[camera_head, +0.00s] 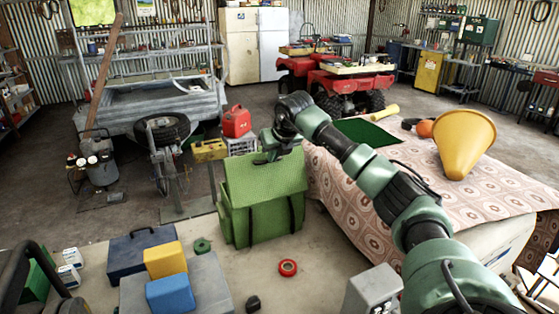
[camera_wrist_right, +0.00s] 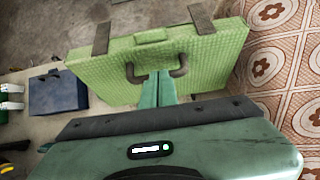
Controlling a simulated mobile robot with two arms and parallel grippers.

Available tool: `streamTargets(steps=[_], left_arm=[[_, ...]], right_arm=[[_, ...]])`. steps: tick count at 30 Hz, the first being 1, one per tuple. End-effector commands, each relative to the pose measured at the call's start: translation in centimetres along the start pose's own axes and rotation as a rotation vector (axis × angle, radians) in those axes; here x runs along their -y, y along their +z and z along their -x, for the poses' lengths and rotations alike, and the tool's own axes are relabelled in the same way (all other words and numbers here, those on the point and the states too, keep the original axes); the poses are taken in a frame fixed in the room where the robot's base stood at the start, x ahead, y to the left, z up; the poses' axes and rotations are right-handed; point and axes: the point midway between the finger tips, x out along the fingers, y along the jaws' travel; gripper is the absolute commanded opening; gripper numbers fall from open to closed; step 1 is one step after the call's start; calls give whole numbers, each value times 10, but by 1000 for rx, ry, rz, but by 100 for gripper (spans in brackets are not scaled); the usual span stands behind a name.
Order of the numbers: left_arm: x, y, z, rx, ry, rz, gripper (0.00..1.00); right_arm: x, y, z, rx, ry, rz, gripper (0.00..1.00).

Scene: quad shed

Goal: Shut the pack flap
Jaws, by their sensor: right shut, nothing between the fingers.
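The green pack (camera_head: 262,222) stands upright on the pale surface at the left end of the patterned cloth. Its lighter green flap (camera_head: 268,176) slopes over the top and upper front; I cannot tell whether its edge lies flush against the body. In the right wrist view the pack (camera_wrist_right: 205,55) shows a dark carry handle (camera_wrist_right: 180,70) and two dark straps. My shut, empty right fingertips (camera_wrist_right: 154,75) are right by the handle; contact is unclear. My left gripper is not in view.
A blue case (camera_head: 142,252), a yellow box (camera_head: 165,260), a blue box (camera_head: 170,294) and a red tape roll (camera_head: 288,267) lie in front. A trailer (camera_head: 150,103) is behind.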

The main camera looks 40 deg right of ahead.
Motion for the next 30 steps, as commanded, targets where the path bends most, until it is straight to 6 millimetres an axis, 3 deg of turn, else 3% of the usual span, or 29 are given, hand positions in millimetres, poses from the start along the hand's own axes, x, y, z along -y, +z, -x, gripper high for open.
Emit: streamTargets(steps=[3,10,30], left_arm=[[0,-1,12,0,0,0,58],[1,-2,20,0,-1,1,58],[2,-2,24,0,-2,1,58]], right_arm=[[-2,21,-8,-1,2,-3,0],[-2,47,-31,0,1,-2,0],[-2,70,-62,0,0,-1,0]])
